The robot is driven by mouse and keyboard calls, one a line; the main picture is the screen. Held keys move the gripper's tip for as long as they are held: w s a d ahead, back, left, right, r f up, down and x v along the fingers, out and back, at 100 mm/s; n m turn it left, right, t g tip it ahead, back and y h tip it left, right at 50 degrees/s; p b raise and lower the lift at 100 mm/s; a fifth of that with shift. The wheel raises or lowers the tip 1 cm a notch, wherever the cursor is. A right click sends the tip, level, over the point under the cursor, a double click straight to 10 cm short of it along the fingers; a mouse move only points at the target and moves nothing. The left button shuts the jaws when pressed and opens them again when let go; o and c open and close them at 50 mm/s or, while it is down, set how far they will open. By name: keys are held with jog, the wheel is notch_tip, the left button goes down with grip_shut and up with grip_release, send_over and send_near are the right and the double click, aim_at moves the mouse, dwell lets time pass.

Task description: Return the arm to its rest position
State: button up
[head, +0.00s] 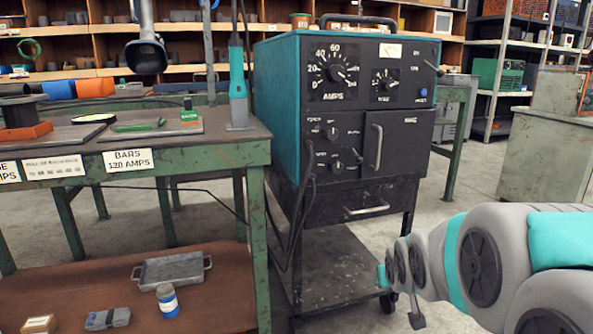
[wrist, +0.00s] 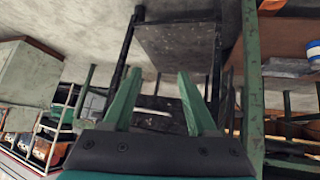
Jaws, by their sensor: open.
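My gripper (wrist: 159,75) shows in the wrist view with its two green fingers spread apart. Nothing is between them. In the head view my grey and teal arm reaches in from the right edge, low, in front of the welding machine's cart (head: 345,262). I cannot make out the fingers clearly there. The cart also shows in the wrist view (wrist: 180,48), beyond the fingertips, in a picture that looks turned over.
The teal welding machine (head: 280,110) stands on the cart. A green bench (head: 215,157) is at the left, its lower shelf (head: 60,295) holding a metal tray (head: 172,269) and a jar (head: 167,300). A grey-green cabinet (head: 548,160) stands at the right.

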jog(key=s+a+g+p, duration=0.1)
jog(key=s+g, duration=0.2)
jog(key=s, duration=0.8)
jog(key=s+a+g+p, duration=0.1)
jog(key=s+g, duration=0.3)
jog(key=s, duration=0.8)
jog(key=s+a+f+g+y+p, duration=0.1)
jog(key=s+a+g, duration=0.2)
jog(key=s, duration=0.8)
jog(key=shift+s+a+g+p, duration=0.2)
jog(key=shift+s+g+p, duration=0.1)
jog(key=shift+s+p, duration=0.05)
